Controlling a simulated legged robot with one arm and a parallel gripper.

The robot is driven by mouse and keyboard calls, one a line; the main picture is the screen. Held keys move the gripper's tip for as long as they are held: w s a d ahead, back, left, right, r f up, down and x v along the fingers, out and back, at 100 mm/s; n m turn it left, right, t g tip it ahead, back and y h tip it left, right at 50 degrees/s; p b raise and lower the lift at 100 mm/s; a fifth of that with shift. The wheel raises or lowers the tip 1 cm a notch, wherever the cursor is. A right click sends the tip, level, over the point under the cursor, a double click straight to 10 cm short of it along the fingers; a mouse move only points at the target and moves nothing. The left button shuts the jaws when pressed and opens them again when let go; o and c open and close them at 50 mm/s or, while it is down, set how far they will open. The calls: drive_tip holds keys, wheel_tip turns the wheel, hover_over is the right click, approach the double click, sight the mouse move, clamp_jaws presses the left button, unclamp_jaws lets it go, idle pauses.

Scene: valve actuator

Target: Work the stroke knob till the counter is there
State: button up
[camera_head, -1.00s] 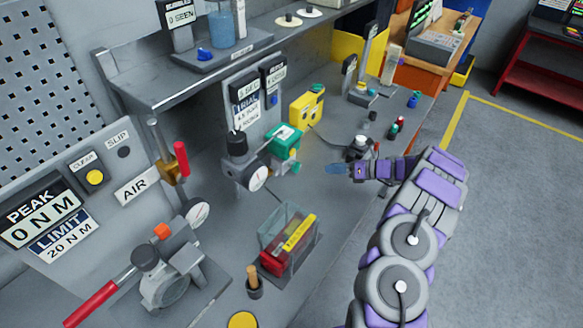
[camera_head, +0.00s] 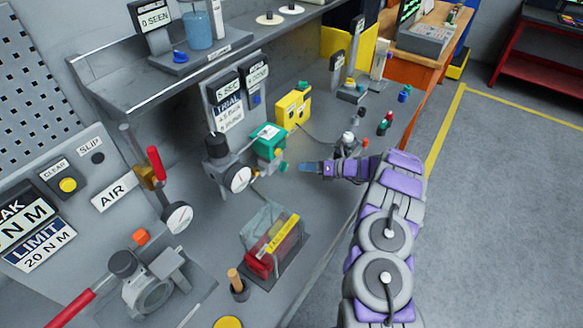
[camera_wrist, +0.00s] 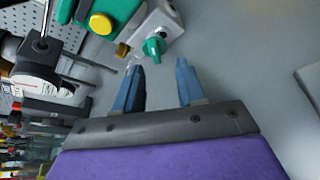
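A green knob (camera_head: 283,167) sits on the front of the green-topped actuator (camera_head: 268,140) on the bench. In the wrist view the green knob (camera_wrist: 154,46) is just beyond my fingertips, between their lines, on a grey block. My gripper (camera_head: 301,168) is to the right of the knob, pointing at it. In the wrist view my gripper (camera_wrist: 159,66) has its two blue fingers apart with nothing between them. Two small dark displays with white text (camera_head: 240,80) stand above a trial card (camera_head: 228,112) behind the actuator; their text is hard to read.
A pressure gauge (camera_head: 238,178) with a black-topped regulator is left of the actuator. A yellow box (camera_head: 293,108) stands behind it. A clear case with red and yellow contents (camera_head: 270,240) is nearer on the bench. Bare bench lies between the case and my gripper.

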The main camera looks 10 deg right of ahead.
sight(281, 167)
drive_tip(key=shift+w+a+f, duration=0.55)
drive_tip(key=shift+w+a, duration=0.2)
drive_tip(key=a, duration=0.3)
drive_tip(key=w+a, duration=0.1)
drive_tip(key=a, duration=0.1)
drive_tip(key=shift+a+f, duration=0.15)
drive_tip(key=shift+a, duration=0.15)
drive_tip(key=shift+s+a, duration=0.15)
drive_tip(key=shift+a, duration=0.1)
drive_tip(key=shift+w+d+f, duration=0.1)
drive_tip(key=shift+w+d, duration=0.05)
drive_tip(key=shift+d, duration=0.35)
drive_tip(key=shift+w+d+f, duration=0.1)
drive_tip(key=shift+w+d, duration=0.05)
drive_tip(key=shift+d, duration=0.5)
drive_tip(key=shift+c, duration=0.8)
drive_tip(key=shift+s+a+r, duration=0.15)
drive_tip(key=shift+a+r, duration=0.05)
drive_tip(key=shift+a, duration=0.4)
drive_tip(key=c, duration=0.4)
clamp_jaws()
drive_tip(key=shift+d, duration=0.2)
drive_tip(key=shift+f, duration=0.1)
